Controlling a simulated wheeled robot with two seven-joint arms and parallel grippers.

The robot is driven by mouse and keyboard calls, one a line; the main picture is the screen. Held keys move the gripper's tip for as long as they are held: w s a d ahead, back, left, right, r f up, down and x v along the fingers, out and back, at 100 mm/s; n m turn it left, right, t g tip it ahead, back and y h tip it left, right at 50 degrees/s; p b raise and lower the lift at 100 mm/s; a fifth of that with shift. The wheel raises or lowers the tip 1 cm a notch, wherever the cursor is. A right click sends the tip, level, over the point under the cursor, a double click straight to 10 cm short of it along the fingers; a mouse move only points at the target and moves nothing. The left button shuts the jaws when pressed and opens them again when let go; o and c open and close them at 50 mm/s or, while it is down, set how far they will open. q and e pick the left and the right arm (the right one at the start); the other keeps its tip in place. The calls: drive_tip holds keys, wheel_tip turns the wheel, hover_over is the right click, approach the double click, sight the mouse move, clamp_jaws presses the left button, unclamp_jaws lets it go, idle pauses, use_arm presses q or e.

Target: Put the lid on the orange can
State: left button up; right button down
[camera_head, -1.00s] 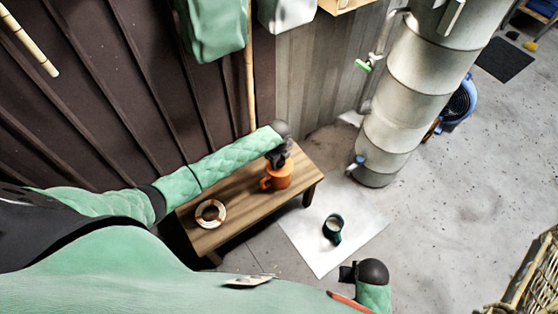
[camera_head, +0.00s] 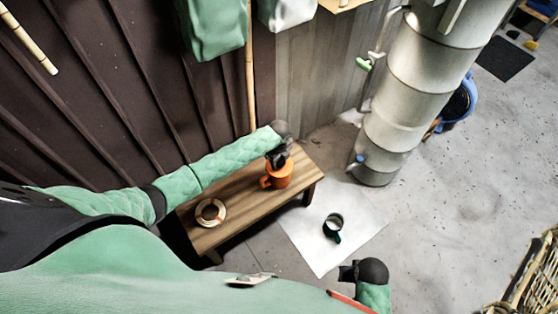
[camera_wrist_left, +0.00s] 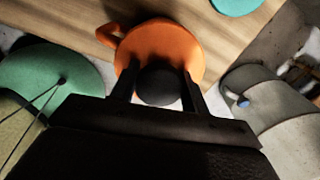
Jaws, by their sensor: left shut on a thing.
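The orange can (camera_head: 277,178), with a side handle, stands upright on the wooden bench, near its far right end. My left gripper (camera_head: 278,157) is directly above it, pointing down. In the left wrist view its two fingers (camera_wrist_left: 157,88) are shut on a dark round knob (camera_wrist_left: 157,84), which I take as the lid's.
A cup on a saucer (camera_head: 211,213) sits at the near left of the wooden bench (camera_head: 238,201). A dark green mug (camera_head: 333,226) stands on a white sheet (camera_head: 310,248) on the floor. A metal column (camera_head: 401,95) rises behind, right of the bench.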

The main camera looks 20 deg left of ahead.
use_arm(q)
drive_tip(key=o, duration=1.7)
